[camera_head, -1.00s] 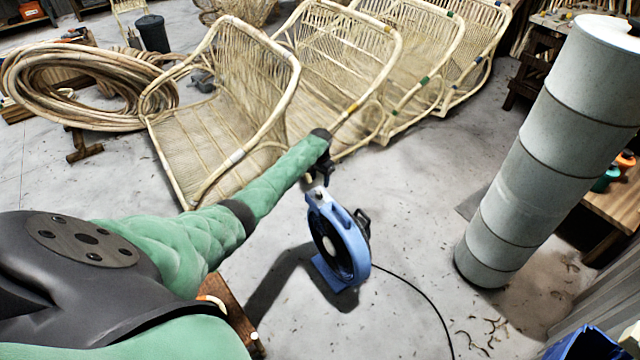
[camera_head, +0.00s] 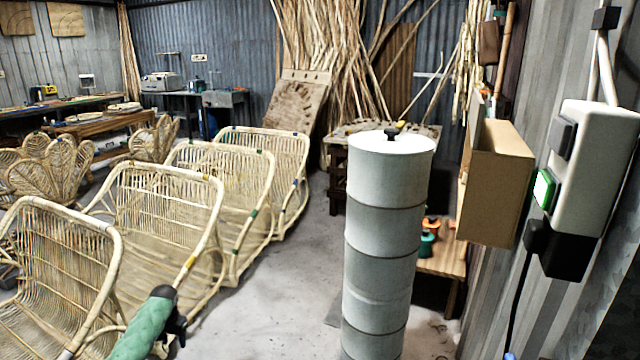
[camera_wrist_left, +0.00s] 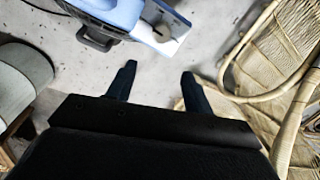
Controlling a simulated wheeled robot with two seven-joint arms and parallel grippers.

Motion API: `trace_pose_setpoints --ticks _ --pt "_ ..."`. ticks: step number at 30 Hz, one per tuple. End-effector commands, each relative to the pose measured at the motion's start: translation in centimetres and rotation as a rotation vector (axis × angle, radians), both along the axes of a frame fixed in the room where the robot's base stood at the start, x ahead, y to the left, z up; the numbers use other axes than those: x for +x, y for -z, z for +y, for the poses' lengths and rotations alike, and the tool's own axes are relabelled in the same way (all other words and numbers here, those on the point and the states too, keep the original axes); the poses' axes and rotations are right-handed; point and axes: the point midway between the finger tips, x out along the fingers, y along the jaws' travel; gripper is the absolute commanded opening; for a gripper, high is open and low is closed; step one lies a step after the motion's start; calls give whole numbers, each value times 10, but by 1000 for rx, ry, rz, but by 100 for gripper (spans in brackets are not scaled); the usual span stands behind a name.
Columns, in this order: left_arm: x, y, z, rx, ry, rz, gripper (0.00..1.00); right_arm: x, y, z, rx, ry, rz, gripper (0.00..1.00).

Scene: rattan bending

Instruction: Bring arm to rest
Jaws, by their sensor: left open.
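My left arm, in a green quilted sleeve, comes in at the bottom left of the head view. My left gripper (camera_head: 176,325) is dark and sits at its end, in front of the rattan chair frames. In the left wrist view the gripper (camera_wrist_left: 158,82) points down over the grey floor, its two dark fingers apart with nothing between them. A blue fan (camera_wrist_left: 120,12) stands on the floor just beyond the fingertips in that view. My right arm and gripper are not in view.
Several rattan chair frames (camera_head: 160,200) line the left side. A tall grey segmented cylinder (camera_head: 385,245) stands right of centre. A cardboard box (camera_head: 495,185) and a white wall unit (camera_head: 595,170) are on the right. Bare floor (camera_head: 290,290) lies between chairs and cylinder.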

Motion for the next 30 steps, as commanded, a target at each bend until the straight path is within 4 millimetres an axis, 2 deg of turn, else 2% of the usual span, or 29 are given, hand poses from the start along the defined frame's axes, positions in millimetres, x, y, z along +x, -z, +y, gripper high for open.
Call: trace_pose_setpoints --ticks 5,8,10,12,14,17,21,24,30 --pt "23 -58 -23 46 31 -94 52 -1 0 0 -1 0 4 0" --pt "37 -102 -47 71 56 -169 52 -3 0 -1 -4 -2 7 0" --pt "44 -137 -70 87 79 -232 52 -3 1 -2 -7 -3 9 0" --pt "43 -167 -97 101 104 -293 52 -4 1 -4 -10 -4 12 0" --pt "35 -185 -121 108 124 -337 52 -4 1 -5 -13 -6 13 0" --pt "14 -207 -161 112 155 -404 52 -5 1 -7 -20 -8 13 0" --pt "-34 -223 -214 102 193 -480 52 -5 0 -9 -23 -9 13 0" --pt "-72 -229 -245 87 211 -519 52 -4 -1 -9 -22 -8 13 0" --pt "-149 -230 -290 44 231 -566 52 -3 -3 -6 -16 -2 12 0"
